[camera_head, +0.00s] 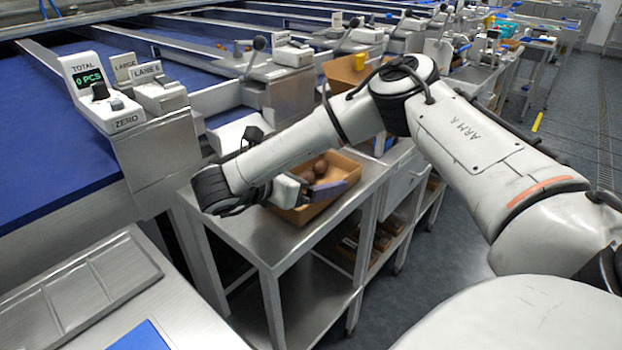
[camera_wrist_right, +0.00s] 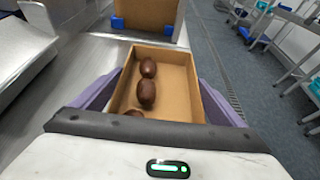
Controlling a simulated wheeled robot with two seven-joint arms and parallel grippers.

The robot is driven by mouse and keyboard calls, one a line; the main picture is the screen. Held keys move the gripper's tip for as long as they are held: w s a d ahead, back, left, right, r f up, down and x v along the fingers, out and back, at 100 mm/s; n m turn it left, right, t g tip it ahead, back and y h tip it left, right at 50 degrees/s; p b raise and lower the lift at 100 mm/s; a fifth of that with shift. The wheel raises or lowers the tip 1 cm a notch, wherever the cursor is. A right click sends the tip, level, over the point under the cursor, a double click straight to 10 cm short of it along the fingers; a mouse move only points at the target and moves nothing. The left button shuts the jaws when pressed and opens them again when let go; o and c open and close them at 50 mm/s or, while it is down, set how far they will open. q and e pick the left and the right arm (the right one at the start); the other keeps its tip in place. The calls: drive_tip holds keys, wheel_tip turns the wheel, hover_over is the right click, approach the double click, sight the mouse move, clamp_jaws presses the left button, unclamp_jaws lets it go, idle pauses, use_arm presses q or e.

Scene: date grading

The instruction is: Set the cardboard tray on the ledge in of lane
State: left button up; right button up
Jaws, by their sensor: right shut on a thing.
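The cardboard tray (camera_head: 304,214) is a shallow tan box with a few dark brown dates (camera_head: 320,167) in it. It is at or just above the steel side table's top; I cannot tell whether it touches. In the right wrist view the tray (camera_wrist_right: 178,85) lies between two purple fingers, with the dates (camera_wrist_right: 147,92) along its left side. My right gripper (camera_head: 318,188) is shut on the tray; one finger shows along its near right side. My left gripper is out of view. I cannot tell which surface is the named ledge.
The steel side table (camera_head: 243,236) has free room at its near left. A sorting line with blue belts (camera_head: 60,185) and a counter box reading 0 PCS (camera_head: 88,78) stands at left. Another cardboard box (camera_head: 345,73) stands behind the tray. Open floor (camera_head: 450,240) is at right.

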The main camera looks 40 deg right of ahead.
drive_tip(key=shift+f, duration=0.3)
drive_tip(key=o, duration=0.7)
drive_tip(key=shift+a+r, duration=0.1)
drive_tip(key=p+v, duration=0.1)
drive_tip(key=v, duration=1.1)
drive_tip(key=shift+w, duration=0.1)
